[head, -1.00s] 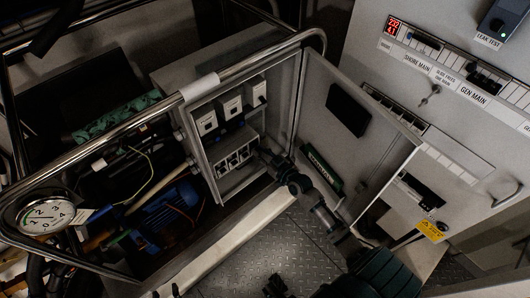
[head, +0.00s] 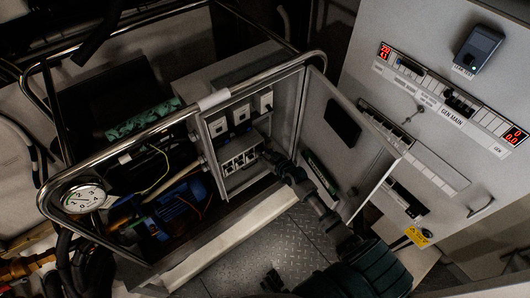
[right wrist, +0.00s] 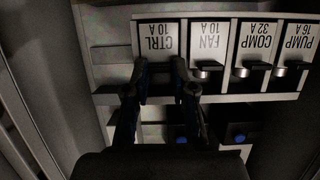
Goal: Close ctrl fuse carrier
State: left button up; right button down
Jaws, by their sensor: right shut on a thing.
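The ctrl fuse carrier (right wrist: 155,40), with an upside-down label "CTRL 10 A", is the leftmost in the fuse row in the right wrist view. My right gripper (right wrist: 160,65) is shut on it, one finger on each side of its lower part. The grip itself is dark, and I cannot tell how far the carrier is tilted. In the head view my right gripper (head: 272,156) reaches the right end of the fuse row (head: 240,161) inside the open grey cabinet. A dark part at the bottom edge may be my left gripper (head: 273,283); its jaws are unclear.
The fan (right wrist: 208,40), comp (right wrist: 254,42) and pump (right wrist: 298,42) carriers sit beside it. The open cabinet door (head: 350,135) stands right of my right arm. A bent metal rail (head: 215,98) crosses in front of the cabinet. A labelled panel (head: 440,100) stands at right.

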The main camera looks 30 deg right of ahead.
jog(key=shift+s+f, duration=0.1)
jog(key=shift+f, duration=0.1)
jog(key=c, duration=1)
grip_release()
jog(key=shift+o, duration=0.2)
jog(key=shift+r, duration=0.1)
jog(key=v, duration=1.1)
jog(key=shift+s+d, duration=0.2)
jog(key=shift+s, duration=0.1)
